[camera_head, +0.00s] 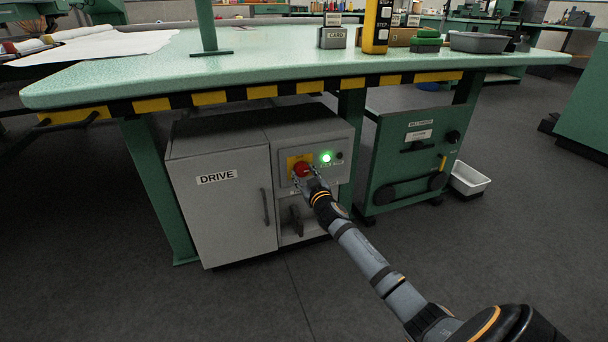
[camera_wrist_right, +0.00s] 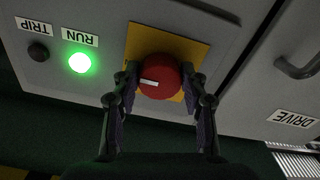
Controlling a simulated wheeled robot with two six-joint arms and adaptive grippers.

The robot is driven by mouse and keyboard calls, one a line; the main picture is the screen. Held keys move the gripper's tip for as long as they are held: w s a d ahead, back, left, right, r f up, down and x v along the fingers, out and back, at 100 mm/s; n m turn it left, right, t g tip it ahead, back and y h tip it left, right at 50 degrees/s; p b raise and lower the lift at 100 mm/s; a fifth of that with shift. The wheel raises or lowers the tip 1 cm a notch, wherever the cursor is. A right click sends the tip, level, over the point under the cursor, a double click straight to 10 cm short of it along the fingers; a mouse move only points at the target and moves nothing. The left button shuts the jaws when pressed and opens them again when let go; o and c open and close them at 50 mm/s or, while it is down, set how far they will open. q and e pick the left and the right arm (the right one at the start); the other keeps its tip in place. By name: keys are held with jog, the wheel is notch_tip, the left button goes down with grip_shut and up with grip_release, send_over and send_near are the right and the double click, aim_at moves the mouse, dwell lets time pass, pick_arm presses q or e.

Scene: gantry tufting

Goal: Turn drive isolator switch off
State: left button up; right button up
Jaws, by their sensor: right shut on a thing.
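The drive isolator switch is a round red knob (camera_head: 302,169) on a yellow plate, on the front of the grey DRIVE cabinet (camera_head: 217,205). In the right wrist view the red knob (camera_wrist_right: 160,76) has a short white mark lying nearly level in that picture. My right gripper (camera_head: 304,181) has its fingers on both sides of the knob; in the wrist view the gripper (camera_wrist_right: 160,88) is shut on it. The green RUN lamp (camera_wrist_right: 79,62) is lit, and the TRIP lamp (camera_wrist_right: 38,52) is dark. My left gripper is not in view.
A green table (camera_head: 290,66) with a yellow and black striped edge overhangs the cabinet. A dark handle (camera_head: 296,220) sits below the switch. A green unit (camera_head: 412,155) and a white bin (camera_head: 468,179) stand to the right. The floor in front is clear.

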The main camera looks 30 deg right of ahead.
jog(key=shift+n, duration=0.5)
jog(key=n+p, duration=0.1)
jog(key=n, duration=0.1)
jog(key=shift+r+n+p, duration=0.15)
jog(key=shift+n+p, duration=0.2)
jog(key=shift+n, duration=0.05)
jog(key=n+p, duration=0.1)
jog(key=n, duration=0.4)
jog(key=shift+d+p, duration=0.1)
jog(key=shift+p, duration=0.3)
jog(key=n+p, duration=0.1)
jog(key=n, duration=0.4)
jog(key=shift+r, duration=0.1)
jog(key=shift+n+p, duration=0.6)
jog(key=shift+n, duration=1.7)
jog(key=o, duration=1.1)
jog(key=shift+o, duration=0.2)
